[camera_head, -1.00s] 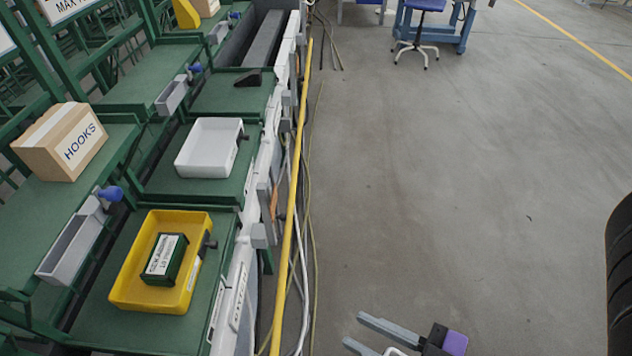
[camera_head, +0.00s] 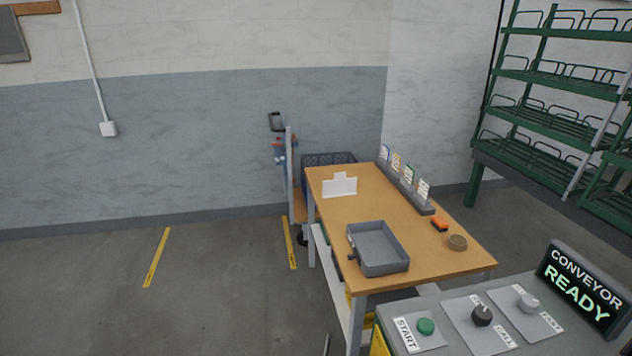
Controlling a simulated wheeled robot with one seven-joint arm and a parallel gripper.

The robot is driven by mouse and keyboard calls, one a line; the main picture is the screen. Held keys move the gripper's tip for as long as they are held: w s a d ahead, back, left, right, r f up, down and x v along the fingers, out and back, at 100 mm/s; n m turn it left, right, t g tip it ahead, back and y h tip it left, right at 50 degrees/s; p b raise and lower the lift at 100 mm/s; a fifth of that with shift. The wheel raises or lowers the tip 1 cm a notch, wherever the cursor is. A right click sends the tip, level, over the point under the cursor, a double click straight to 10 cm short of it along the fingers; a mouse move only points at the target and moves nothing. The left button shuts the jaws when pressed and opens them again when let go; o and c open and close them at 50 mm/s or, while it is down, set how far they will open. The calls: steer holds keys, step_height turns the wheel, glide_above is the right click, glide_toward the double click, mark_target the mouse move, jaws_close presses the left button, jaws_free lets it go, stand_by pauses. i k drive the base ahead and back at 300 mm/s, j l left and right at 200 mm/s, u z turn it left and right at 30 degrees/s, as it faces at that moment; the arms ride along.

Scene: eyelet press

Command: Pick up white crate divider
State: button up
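A dark blue-grey crate (camera_head: 329,159) shows partly behind the table's far edge. My gripper is not in view now.
On the table are a grey tray (camera_head: 378,248), a card rack (camera_head: 405,180), an orange item (camera_head: 439,223) and a round tan item (camera_head: 457,242). A control panel (camera_head: 470,322) stands at the front right. Green shelving (camera_head: 553,90) is at right. Floor at left is clear.

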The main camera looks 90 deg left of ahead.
mark_target(341, 184)
steer(key=u, duration=2.35)
steer(key=i+j+z, duration=0.1)
steer(key=i+j, duration=0.25)
steer(key=i+j+z, duration=0.1)
steer(key=i+j, duration=0.3)
steer(key=i+j+z, duration=0.1)
steer(key=i+j, duration=0.2)
steer(key=j, duration=0.25)
steer(key=i+j+z, duration=0.1)
steer(key=i+j, duration=0.25)
steer(key=j, duration=0.15)
steer(key=i+j+z, duration=0.1)
steer(key=i+j, duration=0.2)
steer(key=j, duration=0.2)
steer(key=i+j+z, duration=0.1)
steer(key=i+j, duration=0.2)
steer(key=j, duration=0.2)
steer(key=i+j+z, duration=0.1)
steer(key=i+j, duration=0.2)
steer(key=j, duration=0.25)
steer(key=i+j+z, duration=0.1)
steer(key=i+j, duration=0.15)
steer(key=j, duration=0.35)
